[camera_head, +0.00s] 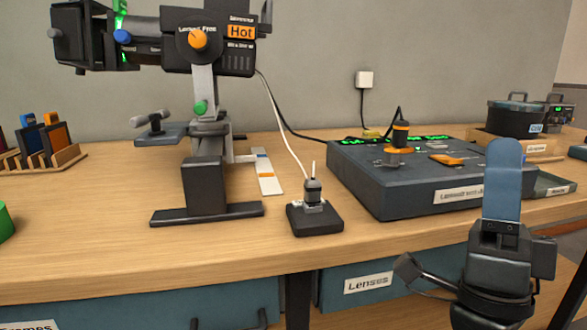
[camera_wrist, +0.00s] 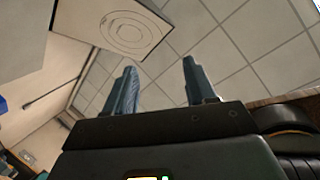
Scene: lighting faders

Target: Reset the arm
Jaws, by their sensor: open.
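My gripper (camera_head: 504,155) is at the lower right of the head view, in front of the table's front edge. It points upward, and its blue fingers overlap there so that they look like one. In the wrist view my gripper (camera_wrist: 158,78) shows two blue fingers well apart with nothing between them. Behind them are ceiling tiles and a square panel with rings (camera_wrist: 124,32). My gripper appears to touch nothing.
The wooden table (camera_head: 110,240) carries a dark lamp device (camera_head: 215,50) on a stand, a small black socket block (camera_head: 315,218) and a control console (camera_head: 400,185). Drawers marked Lenses (camera_head: 420,283) sit below. A slotted rack (camera_head: 45,160) stands at left. Bare tabletop lies along the front.

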